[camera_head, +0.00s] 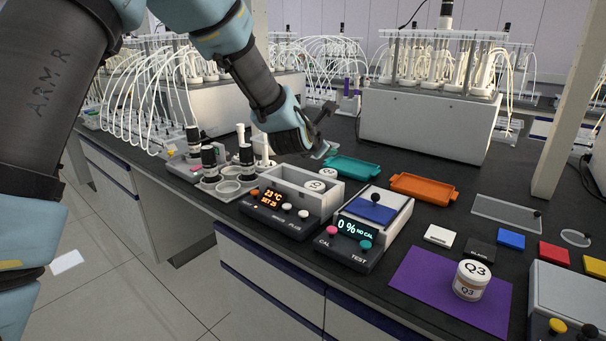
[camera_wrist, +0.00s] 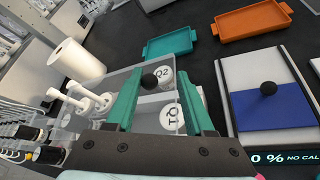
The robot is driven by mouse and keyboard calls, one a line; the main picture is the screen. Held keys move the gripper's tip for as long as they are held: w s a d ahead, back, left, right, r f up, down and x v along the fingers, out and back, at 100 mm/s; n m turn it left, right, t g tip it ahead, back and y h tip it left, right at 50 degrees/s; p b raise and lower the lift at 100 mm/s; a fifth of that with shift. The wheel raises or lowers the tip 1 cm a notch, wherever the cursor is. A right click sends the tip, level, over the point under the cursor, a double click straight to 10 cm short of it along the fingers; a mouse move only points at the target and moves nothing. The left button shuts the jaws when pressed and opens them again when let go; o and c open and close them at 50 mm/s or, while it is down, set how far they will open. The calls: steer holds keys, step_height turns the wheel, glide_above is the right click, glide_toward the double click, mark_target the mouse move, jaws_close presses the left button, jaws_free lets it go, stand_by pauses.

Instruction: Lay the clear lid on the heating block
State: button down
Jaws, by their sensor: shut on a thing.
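My gripper (camera_head: 318,148) is above the back of the heating block (camera_head: 272,192), its fingers pointing down. In the wrist view, a black knob (camera_wrist: 150,81) shows between my green fingers (camera_wrist: 164,70), nearer the left one. It appears to be the knob of the clear lid, whose pane is hard to make out over the block. The block is a pale open box with a 23 °C display, also in the wrist view (camera_wrist: 92,80). White-capped jars Q2 (camera_wrist: 163,76) and Q1 (camera_wrist: 172,118) show there. Whether the lid touches the rim, I cannot tell.
Right of the block stands a meter (camera_head: 352,232) with a blue knobbed plate (camera_head: 372,209). Behind are teal (camera_head: 352,168) and orange (camera_head: 424,189) trays. Another clear pane (camera_head: 500,211) lies farther right. Jar Q3 (camera_head: 470,281) stands on a purple mat (camera_head: 415,275).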

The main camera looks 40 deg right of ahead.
steer(key=shift+g, duration=0.3)
steer(key=f, duration=0.1)
steer(key=s+d+f+p, duration=0.1)
steer(key=f, duration=0.1)
steer(key=f+p, duration=0.1)
steer(key=shift+s+d+f, duration=0.15)
steer(key=shift+f, duration=0.15)
step_height(320, 180, down, 5)
steer(key=shift+r+p, duration=0.1)
steer(key=shift+p, duration=0.65)
steer(key=shift+f+b, duration=0.35)
steer(key=shift+b, duration=0.15)
steer(key=shift+f+b, duration=0.3)
steer(key=shift+b, duration=0.05)
